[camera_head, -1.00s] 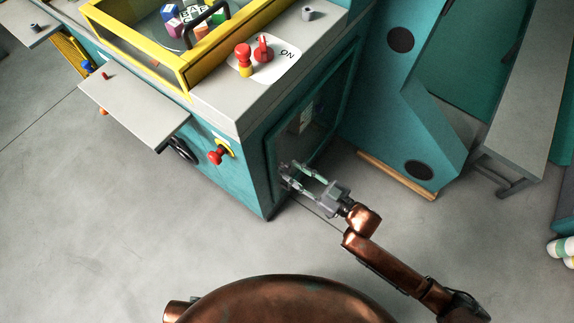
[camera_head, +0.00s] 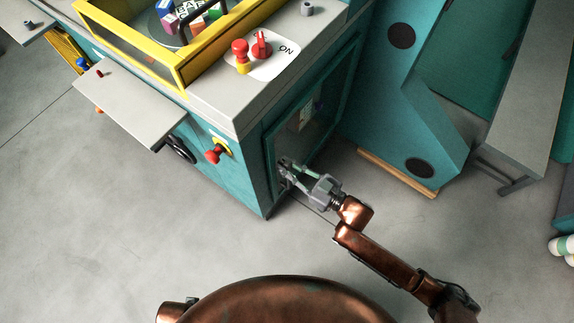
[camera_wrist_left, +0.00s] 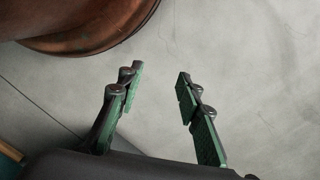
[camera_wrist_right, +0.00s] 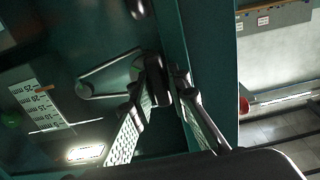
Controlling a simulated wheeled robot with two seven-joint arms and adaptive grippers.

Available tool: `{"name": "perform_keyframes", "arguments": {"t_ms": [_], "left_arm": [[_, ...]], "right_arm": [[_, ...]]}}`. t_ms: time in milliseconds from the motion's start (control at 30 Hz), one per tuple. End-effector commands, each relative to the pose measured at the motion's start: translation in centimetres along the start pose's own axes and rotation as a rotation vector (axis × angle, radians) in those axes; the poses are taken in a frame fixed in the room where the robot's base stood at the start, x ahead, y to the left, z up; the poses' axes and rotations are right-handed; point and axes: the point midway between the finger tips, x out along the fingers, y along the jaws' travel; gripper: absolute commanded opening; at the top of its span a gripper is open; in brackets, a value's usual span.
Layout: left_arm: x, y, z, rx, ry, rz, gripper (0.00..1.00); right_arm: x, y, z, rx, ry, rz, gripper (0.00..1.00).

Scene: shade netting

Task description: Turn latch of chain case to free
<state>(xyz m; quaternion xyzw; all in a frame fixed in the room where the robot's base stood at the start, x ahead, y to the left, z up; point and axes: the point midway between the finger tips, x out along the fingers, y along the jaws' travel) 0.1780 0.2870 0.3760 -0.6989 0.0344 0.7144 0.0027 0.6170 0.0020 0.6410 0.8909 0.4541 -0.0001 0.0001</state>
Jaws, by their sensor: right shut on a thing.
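My left gripper (camera_wrist_left: 160,75) is open and empty above the floor in the left wrist view. It is not in the head view.
A red-knobbed switch panel (camera_head: 262,62) is on the machine top. A grey side shelf (camera_head: 128,102) and a red button (camera_head: 213,155) stick out at the left. A teal upright panel (camera_head: 400,100) stands right of the case. The grey floor in front is clear.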

Motion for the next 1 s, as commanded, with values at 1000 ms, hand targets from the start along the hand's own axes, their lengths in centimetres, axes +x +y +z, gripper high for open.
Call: {"name": "perform_keyframes", "arguments": {"t_ms": [1000], "left_arm": [[10.3, -2.3, 1.9, 0.003, -0.004, -0.032, 0.33]], "right_arm": [[0.0, -0.2, -0.3, -0.405, -0.001, 0.001, 0.00]]}}
